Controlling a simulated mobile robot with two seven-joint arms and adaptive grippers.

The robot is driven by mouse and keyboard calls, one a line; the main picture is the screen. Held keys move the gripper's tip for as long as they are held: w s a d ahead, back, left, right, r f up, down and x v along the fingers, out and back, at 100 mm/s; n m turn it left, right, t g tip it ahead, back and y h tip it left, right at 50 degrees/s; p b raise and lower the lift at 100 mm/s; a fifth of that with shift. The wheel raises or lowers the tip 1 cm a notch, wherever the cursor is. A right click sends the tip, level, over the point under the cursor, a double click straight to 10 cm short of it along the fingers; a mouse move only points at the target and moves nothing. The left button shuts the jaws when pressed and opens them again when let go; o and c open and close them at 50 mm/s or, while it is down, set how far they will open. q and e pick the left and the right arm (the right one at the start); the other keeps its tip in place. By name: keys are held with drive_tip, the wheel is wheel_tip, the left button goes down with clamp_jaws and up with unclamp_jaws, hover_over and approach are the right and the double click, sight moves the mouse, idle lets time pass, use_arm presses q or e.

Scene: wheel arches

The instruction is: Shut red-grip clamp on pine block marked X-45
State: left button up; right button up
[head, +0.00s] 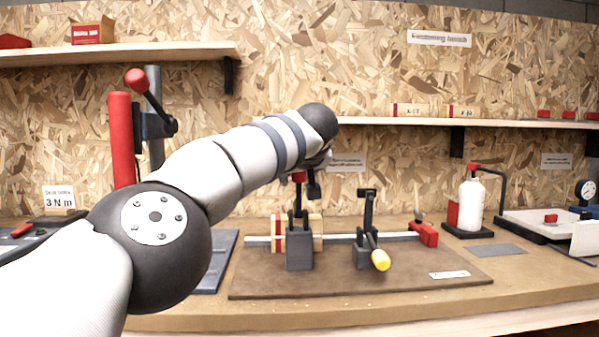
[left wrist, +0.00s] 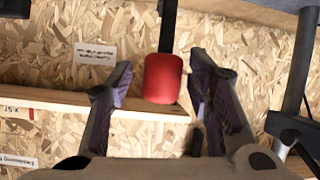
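The red-grip clamp (head: 299,252) stands on the brown bench board in the head view, its handle upright and its red grip (head: 299,177) at the top. A pine block (head: 316,233) with a red band sits behind the clamp; its marking is hidden. My left gripper (head: 313,180) is at the red grip, partly hidden by my own arm. In the left wrist view, its two fingers (left wrist: 160,82) are open on either side of the red grip (left wrist: 163,78), with gaps showing. My right gripper is not in view.
A second clamp (head: 362,250) with a yellow grip (head: 381,260) stands to the right on the same board (head: 340,287). A metal bar (head: 345,237) runs behind both clamps to a red end piece (head: 429,233). A white bottle (head: 471,205) stands further right. A shelf (head: 500,123) holds marked blocks.

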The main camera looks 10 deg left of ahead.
use_arm(q)
drive_tip(key=shift+s+r, duration=0.1)
drive_tip(key=shift+r, duration=0.1)
drive_tip(key=v, duration=1.1)
drive_tip(key=shift+s, duration=0.35)
drive_tip(key=shift+d+r, duration=0.1)
drive_tip(key=shift+d, duration=0.05)
